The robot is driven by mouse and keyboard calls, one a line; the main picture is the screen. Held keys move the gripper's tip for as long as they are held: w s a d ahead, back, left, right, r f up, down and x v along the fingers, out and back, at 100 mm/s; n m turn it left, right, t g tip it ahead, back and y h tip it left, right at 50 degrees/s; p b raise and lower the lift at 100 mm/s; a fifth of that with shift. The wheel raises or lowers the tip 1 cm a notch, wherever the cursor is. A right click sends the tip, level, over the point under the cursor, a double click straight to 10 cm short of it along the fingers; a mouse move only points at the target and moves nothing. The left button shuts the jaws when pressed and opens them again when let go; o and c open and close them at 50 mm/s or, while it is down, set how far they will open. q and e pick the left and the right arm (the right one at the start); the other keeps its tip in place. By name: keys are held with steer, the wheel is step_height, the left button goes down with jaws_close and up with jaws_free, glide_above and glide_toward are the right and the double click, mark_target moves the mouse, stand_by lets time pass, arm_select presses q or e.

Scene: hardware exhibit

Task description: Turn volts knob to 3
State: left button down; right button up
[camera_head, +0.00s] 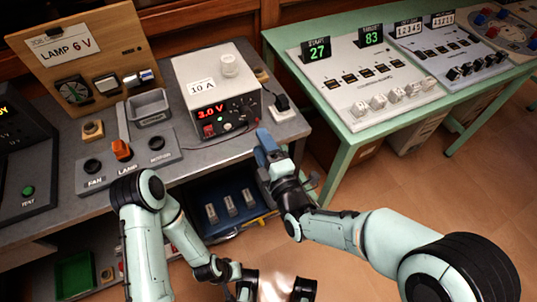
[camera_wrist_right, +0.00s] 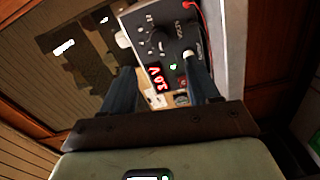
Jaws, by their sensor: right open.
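The power supply (camera_head: 205,78) is a white box with a dark front panel (camera_head: 236,122). Its red display (camera_head: 210,111) reads 3.0 V. In the right wrist view a dark round knob (camera_wrist_right: 158,42) with scale marks sits beside small lettering; its exact setting is too small to read. The display also shows there (camera_wrist_right: 155,77). My right gripper (camera_head: 266,150) is open in front of the panel at its lower right. In its wrist view the fingers (camera_wrist_right: 165,85) stand apart with nothing held, clear of the knob. My left gripper (camera_head: 275,288) is low at the bottom edge; its jaw state is unclear.
A switch box (camera_head: 128,165) with an orange lever is left of the supply. A black plug (camera_head: 281,103) sits at its right. A green table (camera_head: 345,128) with control panels stands right.

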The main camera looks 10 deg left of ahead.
steer(key=shift+v, duration=1.8)
